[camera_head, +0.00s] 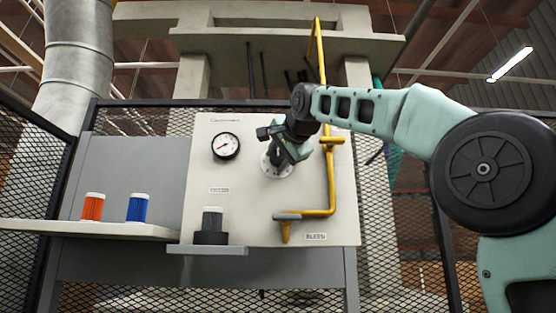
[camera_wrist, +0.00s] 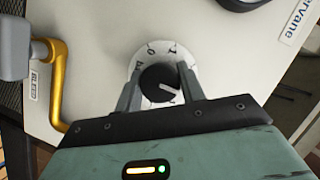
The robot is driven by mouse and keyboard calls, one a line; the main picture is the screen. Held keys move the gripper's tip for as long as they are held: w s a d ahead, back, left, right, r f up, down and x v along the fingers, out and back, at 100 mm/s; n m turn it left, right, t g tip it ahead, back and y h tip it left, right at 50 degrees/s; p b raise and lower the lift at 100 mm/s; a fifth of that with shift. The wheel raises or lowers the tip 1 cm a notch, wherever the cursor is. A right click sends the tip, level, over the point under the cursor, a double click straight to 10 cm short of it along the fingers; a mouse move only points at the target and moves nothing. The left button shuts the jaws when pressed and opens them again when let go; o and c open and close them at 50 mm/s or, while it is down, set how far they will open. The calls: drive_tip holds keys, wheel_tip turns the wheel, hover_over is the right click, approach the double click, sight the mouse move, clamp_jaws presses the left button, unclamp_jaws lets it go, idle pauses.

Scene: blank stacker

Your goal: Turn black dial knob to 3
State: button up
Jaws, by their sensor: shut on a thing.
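The black dial knob (camera_wrist: 158,84) sits on a round white dial plate (camera_wrist: 150,52) with black marks around it. A white pointer line on the knob points right and slightly down in the wrist view; I cannot read which number it faces. My gripper (camera_wrist: 159,76) has one finger on each side of the knob and is shut on it. In the head view my gripper (camera_head: 281,151) is at the panel, in front of the white plate (camera_head: 283,171), and the knob is hidden behind it.
The pale panel (camera_head: 210,271) carries a pressure gauge (camera_head: 226,146) left of the dial. A yellow pipe with a grey-ended handle (camera_head: 287,217) runs on the right. A grey filter (camera_head: 212,220) stands below; orange (camera_head: 92,207) and blue (camera_head: 137,208) ones stand on the left shelf.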

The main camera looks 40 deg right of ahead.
drive_tip(key=o, duration=1)
drive_tip(key=b+v, duration=0.3)
drive_tip(key=v, duration=1.4)
drive_tip(key=shift+s+r, duration=0.1)
drive_tip(key=shift+s, duration=0.2)
